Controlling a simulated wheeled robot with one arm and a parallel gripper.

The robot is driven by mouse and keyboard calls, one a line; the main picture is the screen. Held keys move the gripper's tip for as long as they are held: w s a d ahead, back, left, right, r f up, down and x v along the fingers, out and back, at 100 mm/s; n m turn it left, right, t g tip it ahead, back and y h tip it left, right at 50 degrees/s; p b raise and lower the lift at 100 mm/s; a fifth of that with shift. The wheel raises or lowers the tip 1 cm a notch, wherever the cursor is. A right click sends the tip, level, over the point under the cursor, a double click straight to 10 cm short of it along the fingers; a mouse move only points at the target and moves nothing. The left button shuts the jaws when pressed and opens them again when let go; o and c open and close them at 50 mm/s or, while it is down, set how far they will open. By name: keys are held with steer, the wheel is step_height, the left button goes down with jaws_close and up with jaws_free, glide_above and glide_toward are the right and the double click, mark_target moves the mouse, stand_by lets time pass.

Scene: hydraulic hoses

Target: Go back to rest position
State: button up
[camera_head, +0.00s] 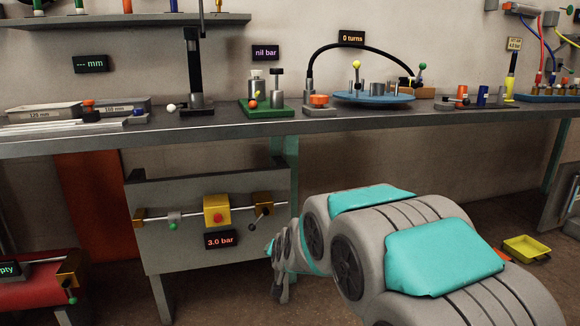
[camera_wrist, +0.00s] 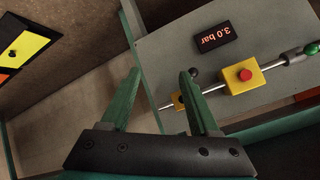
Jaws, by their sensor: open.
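My gripper (camera_wrist: 160,88) shows in the wrist view with its two green fingers spread apart and nothing between them. In the head view my arm reaches forward and low, and its end is beside the right part of the grey panel (camera_head: 165,255) under the bench. In the wrist view the right finger overlaps the brass valve on the pipe of this panel. I cannot tell whether they touch. The yellow box with a red button (camera_head: 217,210) sits on the pipe; it also shows in the wrist view (camera_wrist: 242,77). The display (camera_head: 220,240) below it reads 3.0 bar.
The workbench (camera_head: 230,131) runs above the panel, with a green block (camera_head: 268,112), a blue turntable (camera_head: 372,97) and a curved black hose (camera_head: 335,47) on it. A red tank (camera_head: 40,290) stands at lower left. A yellow tray (camera_head: 525,248) lies on the floor at right.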

steer(key=s+d+r+n+g+h+p, duration=0.1)
steer(key=s+d+g, duration=0.3)
steer(key=s, duration=1.1)
steer(key=s+d+r+n+g+p, duration=0.1)
steer(key=s+d, duration=0.7)
steer(key=s, duration=0.8)
steer(key=s+d+r+n+g+h+p, duration=0.1)
steer(key=s+d+r+g+p, duration=0.2)
steer(key=s, duration=1.2)
steer(key=d+g, duration=0.3)
steer(key=shift+s+d+g+h+p, duration=0.2)
steer(key=shift+d+g+h+p, duration=0.1)
steer(key=shift+g+p, duration=0.1)
steer(key=shift+r, duration=0.1)
